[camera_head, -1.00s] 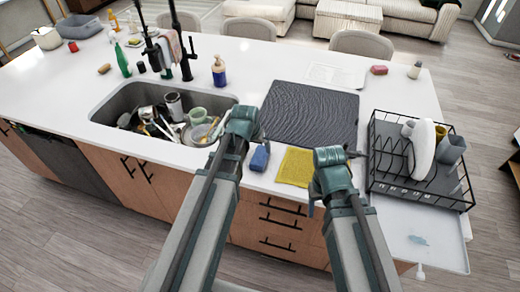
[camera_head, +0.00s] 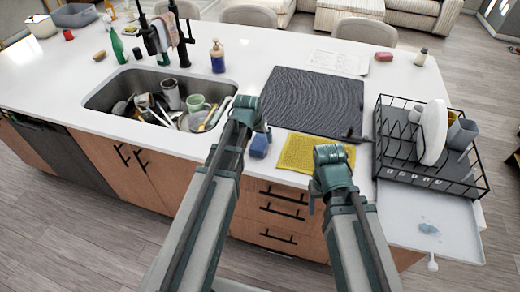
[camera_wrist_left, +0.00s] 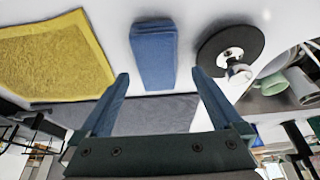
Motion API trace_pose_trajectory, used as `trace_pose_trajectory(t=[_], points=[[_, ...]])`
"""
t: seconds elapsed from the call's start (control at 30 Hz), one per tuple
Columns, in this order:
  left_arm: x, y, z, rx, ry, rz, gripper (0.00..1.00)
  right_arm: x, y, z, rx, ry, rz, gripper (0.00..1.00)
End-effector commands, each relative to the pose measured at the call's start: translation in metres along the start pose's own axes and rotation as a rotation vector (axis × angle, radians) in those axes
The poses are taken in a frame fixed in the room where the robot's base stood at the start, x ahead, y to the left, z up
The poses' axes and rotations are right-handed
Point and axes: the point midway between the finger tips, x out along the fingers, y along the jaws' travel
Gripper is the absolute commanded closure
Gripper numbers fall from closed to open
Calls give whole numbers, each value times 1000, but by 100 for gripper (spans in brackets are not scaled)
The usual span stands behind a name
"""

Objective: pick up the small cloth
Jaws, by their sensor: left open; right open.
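The small cloth is a yellow, flat, textured square (camera_head: 297,152) near the counter's front edge, right of a blue sponge. It shows at the upper left of the left wrist view (camera_wrist_left: 55,60). My left gripper (camera_head: 258,118) is open and empty above the counter, near the sponge and left of the cloth. In the left wrist view its fingers (camera_wrist_left: 160,78) point at the sponge, with nothing between them. My right gripper (camera_head: 348,138) is open at the cloth's right side; its wrist hides the cloth's right front part. I cannot tell whether it touches the cloth.
The blue sponge (camera_head: 260,146) stands beside the cloth. A black ridged mat (camera_head: 315,100) lies behind it. A wire dish rack (camera_head: 430,160) is at the right, and a sink (camera_head: 130,80) with dishes at the left. A black disc (camera_wrist_left: 215,45) lies beside the sponge.

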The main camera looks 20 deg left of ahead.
Motion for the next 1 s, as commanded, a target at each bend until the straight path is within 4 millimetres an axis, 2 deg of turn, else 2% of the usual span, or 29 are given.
trace_pose_trajectory(t=[0.27,0.7,0.97,1.0], points=[[6,0,0,0,0,0,0,6,0,0,0,0,0,38],[55,3,-2,-1,0,0,0,50,-5,-3,0,0,0,38],[53,3,-2,0,0,0,0,48,-5,-3,0,0,0,38],[53,3,-2,0,0,0,5,48,-5,-3,0,0,0,38]])
